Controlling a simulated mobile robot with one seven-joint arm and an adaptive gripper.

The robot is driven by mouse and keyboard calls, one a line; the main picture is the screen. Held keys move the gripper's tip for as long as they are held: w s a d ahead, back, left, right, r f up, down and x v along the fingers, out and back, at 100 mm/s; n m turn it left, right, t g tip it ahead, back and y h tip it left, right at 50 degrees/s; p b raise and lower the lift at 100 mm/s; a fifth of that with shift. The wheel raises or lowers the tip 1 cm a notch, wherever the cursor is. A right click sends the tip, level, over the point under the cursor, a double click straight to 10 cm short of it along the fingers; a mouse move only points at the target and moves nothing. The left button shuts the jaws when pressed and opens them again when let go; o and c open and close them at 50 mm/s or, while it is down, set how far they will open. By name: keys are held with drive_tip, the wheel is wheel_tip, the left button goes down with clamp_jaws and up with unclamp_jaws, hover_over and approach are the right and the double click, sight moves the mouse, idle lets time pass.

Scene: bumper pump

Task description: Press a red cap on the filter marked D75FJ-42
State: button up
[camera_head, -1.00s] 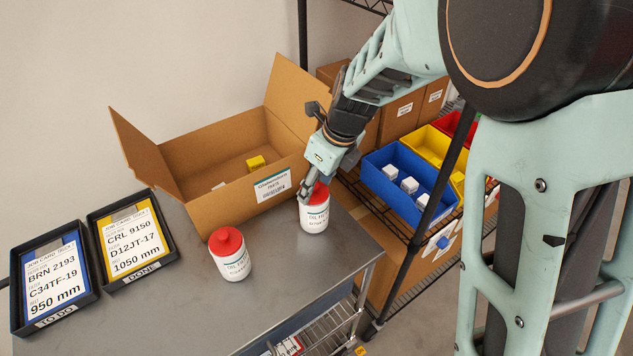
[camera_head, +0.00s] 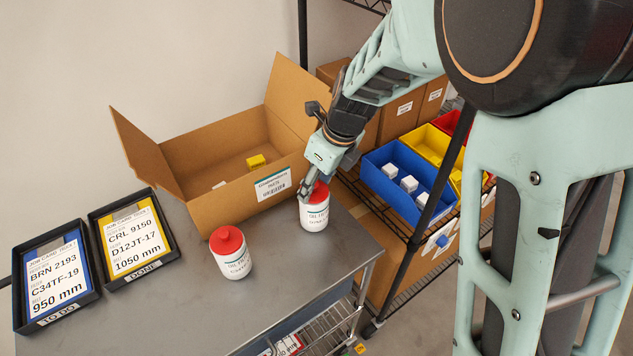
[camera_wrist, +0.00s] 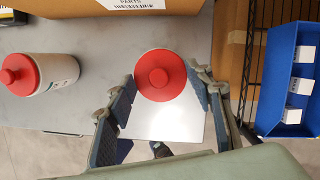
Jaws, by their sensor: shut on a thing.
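Two white filters with red caps stand upright on the grey table (camera_head: 150,310). The right filter (camera_head: 314,218) stands near the table's right edge, its red cap (camera_head: 320,191) seated on top. My gripper (camera_head: 311,190) reaches down to this cap from above. In the wrist view the round cap (camera_wrist: 160,75) with its raised knob lies between my gripper's fingers (camera_wrist: 165,90), which are shut on it. The left filter (camera_head: 234,263) has its red cap (camera_head: 226,240) on; it also shows in the wrist view (camera_wrist: 45,75). The filters' markings are too small to read.
An open cardboard box (camera_head: 225,205) with a yellow block (camera_head: 256,161) stands behind the filters. Two job-card trays (camera_head: 50,277) (camera_head: 132,239) lie at left. Blue bin (camera_head: 405,190) and yellow bin (camera_head: 430,145) sit on the wire rack at right. Bare table lies in front of the filters.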

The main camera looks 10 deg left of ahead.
drive_tip(key=o, duration=1.3)
drive_tip(key=shift+o, duration=0.2)
drive_tip(key=shift+r+p, duration=2.4)
drive_tip(key=shift+p, duration=0.05)
drive_tip(key=shift+r+p, duration=0.4)
drive_tip(key=shift+r, duration=0.75)
clamp_jaws()
